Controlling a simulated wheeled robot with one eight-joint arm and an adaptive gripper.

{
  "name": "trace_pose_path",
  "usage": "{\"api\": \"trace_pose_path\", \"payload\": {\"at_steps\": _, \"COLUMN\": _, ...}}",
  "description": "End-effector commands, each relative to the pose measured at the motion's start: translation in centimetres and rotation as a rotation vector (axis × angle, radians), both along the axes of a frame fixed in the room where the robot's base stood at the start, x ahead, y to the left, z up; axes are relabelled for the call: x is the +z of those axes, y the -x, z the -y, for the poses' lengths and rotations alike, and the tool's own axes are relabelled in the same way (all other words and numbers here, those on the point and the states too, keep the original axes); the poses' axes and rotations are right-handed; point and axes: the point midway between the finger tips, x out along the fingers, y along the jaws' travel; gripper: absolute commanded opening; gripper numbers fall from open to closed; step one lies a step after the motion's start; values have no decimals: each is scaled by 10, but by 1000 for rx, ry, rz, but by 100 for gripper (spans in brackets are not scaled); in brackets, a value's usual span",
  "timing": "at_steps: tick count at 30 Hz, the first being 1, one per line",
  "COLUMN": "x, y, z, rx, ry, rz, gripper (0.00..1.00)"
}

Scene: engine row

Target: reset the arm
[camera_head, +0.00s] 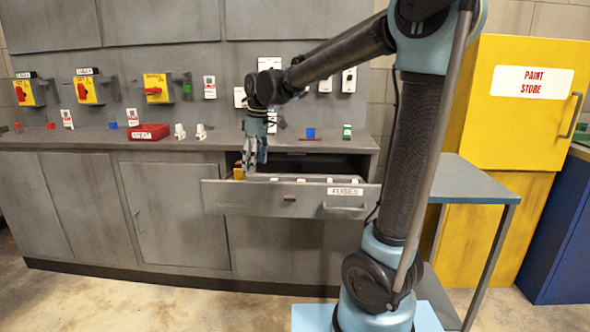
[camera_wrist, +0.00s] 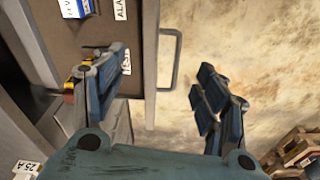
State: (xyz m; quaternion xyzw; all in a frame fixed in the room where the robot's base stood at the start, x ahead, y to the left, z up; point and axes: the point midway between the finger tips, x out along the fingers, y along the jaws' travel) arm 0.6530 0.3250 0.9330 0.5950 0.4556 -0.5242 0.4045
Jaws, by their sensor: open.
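My gripper (camera_head: 254,158) points down over the open fuses drawer (camera_head: 260,197), near its left part. The drawer's handle (camera_wrist: 168,58) shows past the fingers, above the tan floor. My arm reaches from its base at the right across to the drawer. Whether a fingertip touches the drawer or its contents cannot be told.
The grey counter (camera_head: 100,140) holds a red box (camera_head: 149,132) and several small parts. Yellow switches (camera_head: 86,86) are on the wall panel. A grey side table (camera_head: 470,182) and the yellow paint store cabinet (camera_head: 520,110) stand at the right. The floor before the cabinets is clear.

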Motion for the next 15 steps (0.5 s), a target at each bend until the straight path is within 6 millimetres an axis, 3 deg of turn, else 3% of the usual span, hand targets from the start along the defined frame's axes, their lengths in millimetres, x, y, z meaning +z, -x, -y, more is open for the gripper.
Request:
{"api": "trace_pose_path", "payload": {"at_steps": 8, "x": -8, "y": 24, "z": 85, "rx": -223, "ry": -5, "rz": 8, "gripper": 66}}
{"api": "trace_pose_path", "payload": {"at_steps": 15, "x": -27, "y": 61, "z": 164, "rx": -468, "ry": -10, "rz": 17, "gripper": 66}}
